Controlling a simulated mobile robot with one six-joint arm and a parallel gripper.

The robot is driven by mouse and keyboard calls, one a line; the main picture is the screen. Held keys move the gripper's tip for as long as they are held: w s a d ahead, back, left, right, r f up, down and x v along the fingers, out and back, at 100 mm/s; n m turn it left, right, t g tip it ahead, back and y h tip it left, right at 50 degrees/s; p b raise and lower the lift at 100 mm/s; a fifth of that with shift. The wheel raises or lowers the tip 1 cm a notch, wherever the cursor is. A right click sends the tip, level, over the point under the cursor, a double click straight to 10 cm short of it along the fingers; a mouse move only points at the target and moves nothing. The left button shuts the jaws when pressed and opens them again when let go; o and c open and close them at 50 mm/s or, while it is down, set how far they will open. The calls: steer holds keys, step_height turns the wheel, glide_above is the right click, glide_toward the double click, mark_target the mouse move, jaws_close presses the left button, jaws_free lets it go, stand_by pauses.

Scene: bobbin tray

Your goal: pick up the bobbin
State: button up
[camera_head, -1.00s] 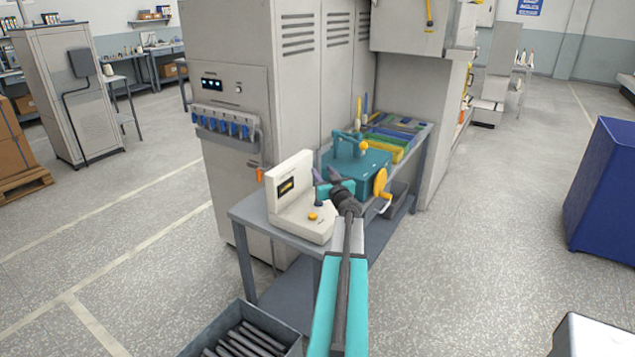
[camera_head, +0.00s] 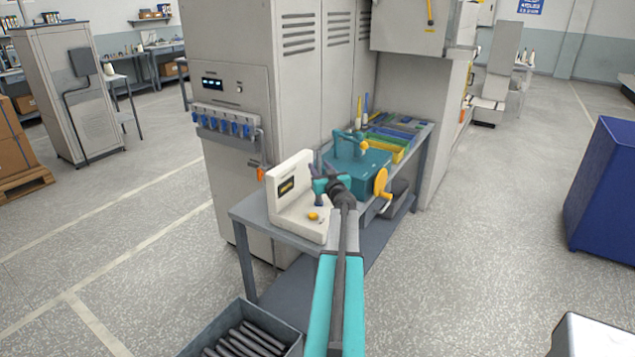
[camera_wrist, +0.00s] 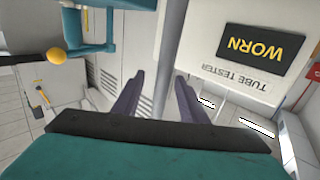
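No bobbin can be made out for certain. Two slim upright pieces, one yellow-topped (camera_head: 358,112) and one blue-topped (camera_head: 366,108), stand at the back of the bench; they are too small to identify. The white tube tester (camera_head: 297,208) stands on the bench's near left end. Its display (camera_wrist: 254,42) reads WORN, upside down in the wrist view. In the head view my gripper (camera_head: 318,172) is beside the tester, in front of the teal machine.
The teal machine (camera_head: 368,172) with a yellow handwheel (camera_head: 381,184) stands right of the tester. Several coloured trays (camera_head: 395,142) lie behind it. A grey cabinet (camera_head: 235,160) rises behind the bench. A bin of dark rods (camera_head: 290,332) is on the floor in front.

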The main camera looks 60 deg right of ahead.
steer(key=shift+p+x, duration=0.35)
steer(key=shift+x, duration=1.85)
steer(key=shift+w+a, duration=0.1)
steer(key=shift+c, duration=0.5)
jaws_close()
